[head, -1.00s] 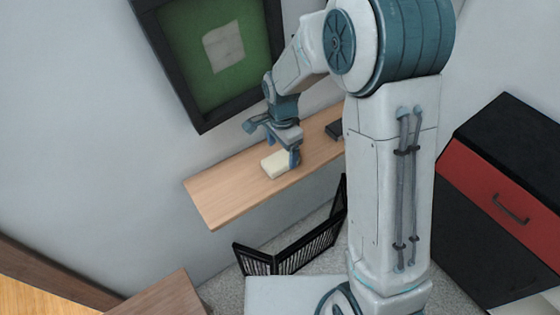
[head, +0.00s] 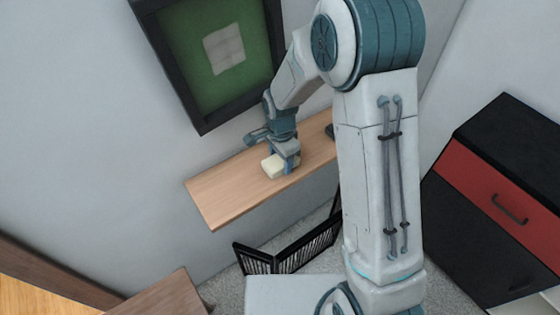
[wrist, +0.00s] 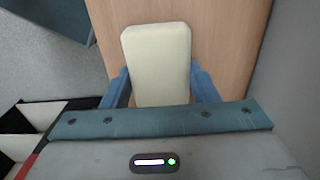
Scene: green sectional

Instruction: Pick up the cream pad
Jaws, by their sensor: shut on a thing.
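The cream pad (head: 273,168) is a small pale block on the wooden wall shelf (head: 219,195). My gripper (head: 284,163) is down at the shelf with its fingers on the pad. In the wrist view the pad (wrist: 157,55) lies between the two blue fingers (wrist: 160,90), one on each side, and its far end sticks out past them. The gripper is shut on the pad. The pad looks to be at the shelf surface; I cannot tell any gap under it.
A dark object (head: 330,131) sits farther right on the shelf, partly behind my arm. A framed green picture (head: 215,60) hangs on the wall above. A black rack (head: 290,252) stands below. A red and black cabinet (head: 500,190) is at the right. The shelf's left part is clear.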

